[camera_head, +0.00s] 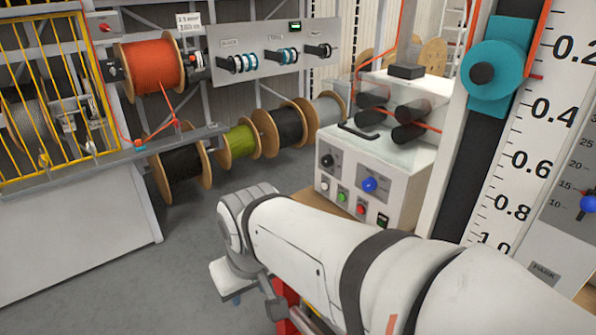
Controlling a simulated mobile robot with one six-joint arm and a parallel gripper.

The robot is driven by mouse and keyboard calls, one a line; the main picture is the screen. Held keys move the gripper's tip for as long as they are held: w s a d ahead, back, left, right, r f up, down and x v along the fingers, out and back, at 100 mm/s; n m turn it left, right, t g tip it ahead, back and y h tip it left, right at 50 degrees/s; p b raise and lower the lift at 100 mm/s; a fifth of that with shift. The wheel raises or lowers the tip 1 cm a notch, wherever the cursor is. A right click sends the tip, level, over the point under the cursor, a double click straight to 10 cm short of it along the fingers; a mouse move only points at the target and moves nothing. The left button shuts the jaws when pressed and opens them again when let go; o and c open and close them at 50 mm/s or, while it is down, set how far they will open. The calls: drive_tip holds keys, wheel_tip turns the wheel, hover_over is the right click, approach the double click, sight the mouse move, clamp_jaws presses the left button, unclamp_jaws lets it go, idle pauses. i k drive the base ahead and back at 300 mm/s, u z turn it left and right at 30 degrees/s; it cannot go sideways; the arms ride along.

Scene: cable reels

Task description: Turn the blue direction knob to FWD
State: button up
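A blue knob (370,184) sits on the front of a white control box (408,185), right of the middle. Its label is too small to read, so I cannot tell which setting it points to. My arm reaches in from the lower right, in front of and below the box, and bends down at the picture's lower middle. My gripper's fingers cannot be made out; the arm hides them or they are out of view. Nothing of my arm touches the knob.
The box also has a black knob (327,160), a green button (342,196) and a red button (361,209). Dark rollers (372,98) sit above under a clear cover. A second blue knob (589,204) is at the right edge. Cable reels (280,127) stand behind.

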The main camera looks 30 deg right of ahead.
sight(370, 184)
drive_tip(key=u, duration=0.15)
drive_tip(key=k, duration=0.1)
drive_tip(key=z, duration=2.95)
drive_tip(key=k, duration=0.8)
drive_tip(key=u, duration=1.05)
drive_tip(key=i, duration=1)
drive_tip(key=u, duration=0.1)
